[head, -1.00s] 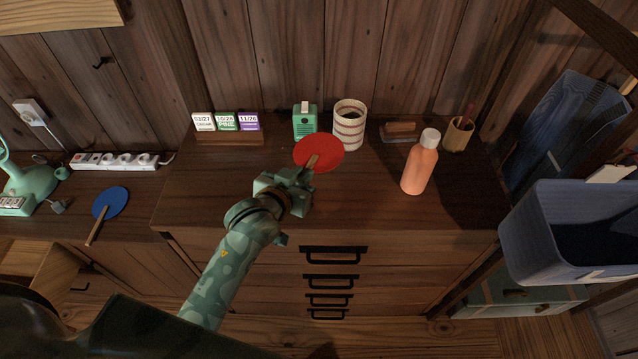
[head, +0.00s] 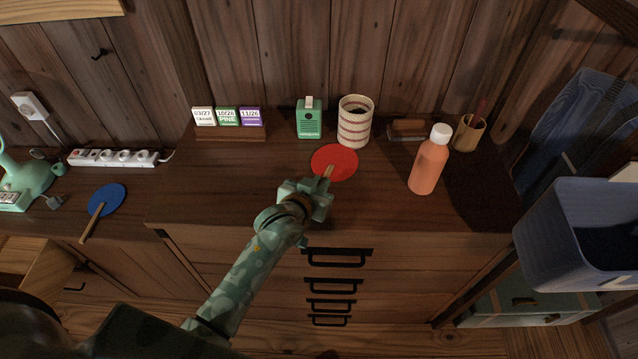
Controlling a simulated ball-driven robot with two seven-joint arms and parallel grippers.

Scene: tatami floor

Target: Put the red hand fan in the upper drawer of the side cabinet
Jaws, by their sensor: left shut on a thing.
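The red hand fan (head: 335,161) is a round red disc with a short wooden handle, over the top of the side cabinet (head: 225,200). My left gripper (head: 322,190) is shut on its handle, near the cabinet's front edge. I cannot tell whether the fan touches the top. The cabinet front has several drawers with black handles; the upper drawer (head: 338,258) is closed, directly below the gripper. My right gripper is not in view.
An orange bottle (head: 429,165) stands right of the fan. A striped cup (head: 354,124), green box (head: 309,120) and date blocks (head: 228,118) stand behind. A blue fan (head: 106,198) lies on the lower left surface. A blue bin (head: 590,235) is at right.

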